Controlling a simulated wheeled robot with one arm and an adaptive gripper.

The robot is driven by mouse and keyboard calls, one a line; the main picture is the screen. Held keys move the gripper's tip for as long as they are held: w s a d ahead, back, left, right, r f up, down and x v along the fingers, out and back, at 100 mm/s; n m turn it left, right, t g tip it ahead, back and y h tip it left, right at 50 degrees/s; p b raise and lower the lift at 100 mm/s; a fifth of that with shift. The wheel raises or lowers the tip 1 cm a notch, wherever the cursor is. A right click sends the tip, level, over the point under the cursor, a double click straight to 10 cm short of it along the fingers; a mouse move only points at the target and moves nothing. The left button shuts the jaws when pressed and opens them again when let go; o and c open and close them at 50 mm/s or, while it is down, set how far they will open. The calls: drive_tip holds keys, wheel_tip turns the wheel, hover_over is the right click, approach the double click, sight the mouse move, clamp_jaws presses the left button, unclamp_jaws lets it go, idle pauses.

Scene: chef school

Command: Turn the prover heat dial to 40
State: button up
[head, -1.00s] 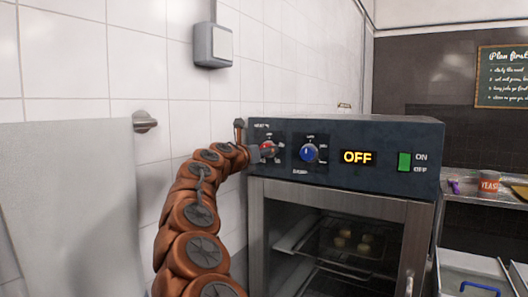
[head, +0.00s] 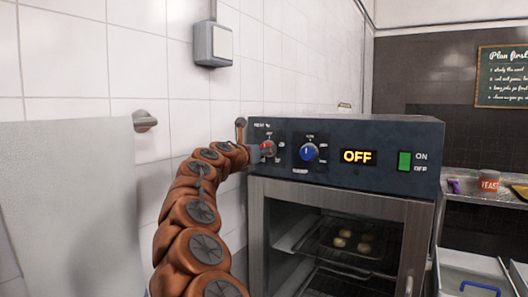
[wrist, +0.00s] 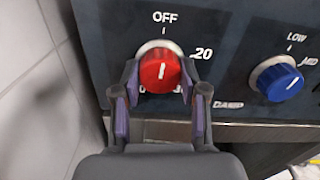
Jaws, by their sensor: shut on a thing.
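The red heat dial (wrist: 160,71) sits on the dark prover panel (wrist: 225,40). Its white mark points almost straight up, about toward OFF. A 20 label is at its right; a label at its lower left is partly hidden, with a 0 showing. My gripper (wrist: 158,88) is shut on the dial, one purple-padded finger on each side. In the head view my gripper (head: 254,153) reaches the red dial (head: 267,148) at the panel's left end. The display (head: 357,157) reads OFF.
A blue dial (head: 309,152) is just right of the red one. A green on/off switch (head: 404,161) is farther right. The prover's glass door (head: 340,245) is below, with a tray of dough pieces inside. A tiled wall (head: 90,60) stands close on the left.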

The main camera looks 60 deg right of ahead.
drive_tip(key=shift+w+f+m, duration=0.1)
drive_tip(key=shift+f+m, duration=0.05)
drive_tip(key=shift+m, duration=0.25)
drive_tip(key=m+b, duration=1.4)
drive_tip(key=m, duration=1.1)
drive_tip(key=shift+m, duration=0.3)
drive_tip(key=shift+m+p, duration=3.3)
drive_tip(key=shift+m, duration=4)
